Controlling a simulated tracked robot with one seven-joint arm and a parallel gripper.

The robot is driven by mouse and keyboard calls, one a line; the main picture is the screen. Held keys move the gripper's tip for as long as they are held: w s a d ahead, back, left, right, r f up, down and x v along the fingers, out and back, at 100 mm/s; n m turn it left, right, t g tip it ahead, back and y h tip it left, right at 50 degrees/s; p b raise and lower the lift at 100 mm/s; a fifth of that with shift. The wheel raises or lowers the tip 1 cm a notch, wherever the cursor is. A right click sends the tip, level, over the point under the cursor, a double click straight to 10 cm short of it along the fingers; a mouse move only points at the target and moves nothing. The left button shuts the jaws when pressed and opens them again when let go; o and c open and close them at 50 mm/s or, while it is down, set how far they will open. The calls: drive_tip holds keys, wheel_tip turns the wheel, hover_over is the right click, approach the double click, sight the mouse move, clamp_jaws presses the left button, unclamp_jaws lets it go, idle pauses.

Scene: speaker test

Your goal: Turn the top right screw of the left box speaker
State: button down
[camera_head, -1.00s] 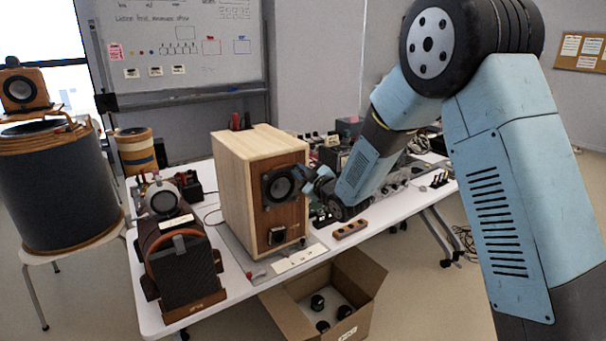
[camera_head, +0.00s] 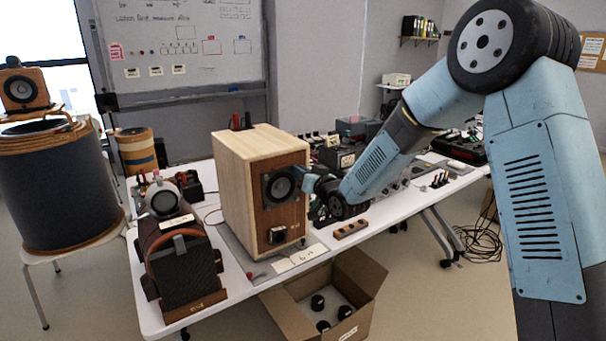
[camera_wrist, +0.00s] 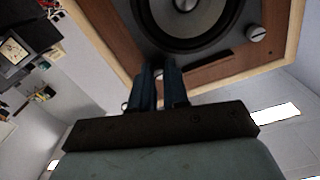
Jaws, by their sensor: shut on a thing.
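A light wood box speaker (camera_head: 236,165) with a brown front and a black round woofer (camera_head: 281,186) stands on the table in the head view. My gripper (camera_head: 304,181) is at the right side of the woofer, in front of the speaker's face. In the wrist view the woofer (camera_wrist: 187,15) fills the top. The two fingertips of my gripper (camera_wrist: 159,80) close around a small silver screw (camera_wrist: 158,72) near one panel corner; the fingers hide most of it. Another slotted screw (camera_wrist: 256,33) shows free near the right panel edge.
A dark speaker (camera_head: 180,265) stands left of the wooden one on the white table (camera_head: 345,248). A small wood block (camera_head: 350,229) lies to the right. An open cardboard box (camera_head: 362,287) stands below the table's front edge. Electronics crowd the table behind.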

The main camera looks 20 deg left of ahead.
drive_tip(key=m, duration=2.4)
drive_tip(key=shift+f, duration=0.15)
idle(0.5)
drive_tip(key=c, duration=1.1)
unclamp_jaws()
drive_tip(key=shift+d, duration=0.1)
drive_tip(key=v, duration=1.3)
drive_tip(key=shift+s+d, duration=0.15)
drive_tip(key=shift+d, duration=0.1)
